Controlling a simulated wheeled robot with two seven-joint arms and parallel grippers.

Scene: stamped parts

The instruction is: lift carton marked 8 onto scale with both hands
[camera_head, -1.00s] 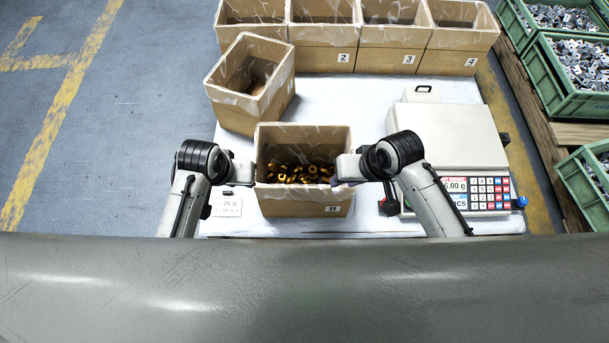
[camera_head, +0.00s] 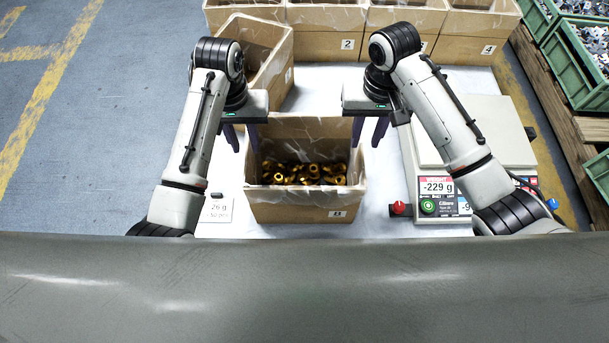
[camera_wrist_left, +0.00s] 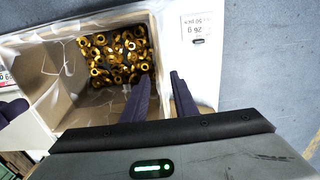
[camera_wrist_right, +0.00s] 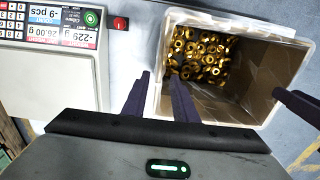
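A tan open carton (camera_head: 300,207) with a clear liner and golden nuts inside stands upright on the white table; its front label is too blurred to read surely. My left gripper (camera_head: 241,138) points down at its left rim, one finger over the inside and one outside. My right gripper (camera_head: 369,132) does the same at the right rim. Both are open with a gap between the fingers; whether they touch the rim is unclear. The carton also shows in the left wrist view (camera_wrist_left: 42,65) and right wrist view (camera_wrist_right: 245,95). The scale (camera_head: 505,125) stands right, its platform empty.
A tilted, angled carton (camera_head: 262,55) stands behind left. A row of numbered cartons (camera_head: 325,45) lines the back. A small label card (camera_head: 216,212) lies front left. A red button (camera_head: 399,208) sits by the scale display (camera_head: 436,187), which reads -229 g. Green crates (camera_head: 580,65) stand right.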

